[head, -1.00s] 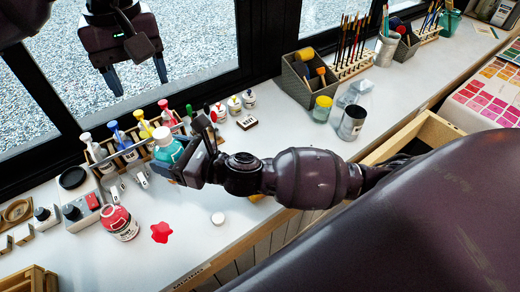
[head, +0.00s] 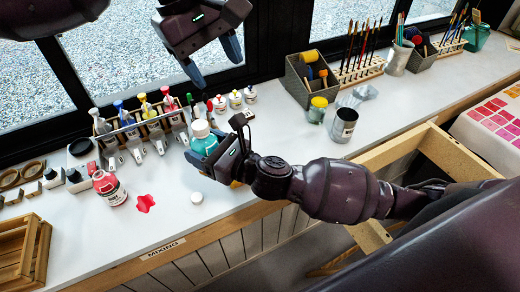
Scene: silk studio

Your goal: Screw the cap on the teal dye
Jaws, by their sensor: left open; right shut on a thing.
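The teal dye bottle (head: 204,143) is held nearly upright at the edge of the bench top, with a pale cap-like top (head: 200,128) on its neck; I cannot tell how tightly it sits. My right gripper (head: 210,160) is shut on the bottle's body and hides its lower part. My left gripper (head: 213,62) is open and empty, above the bottle and apart from it, in front of the window. A small white round cap (head: 197,198) lies on the bench near its front edge.
A metal cup (head: 344,126) and a grey organizer (head: 308,82) are to the right. An open wooden drawer (head: 452,158) juts out.

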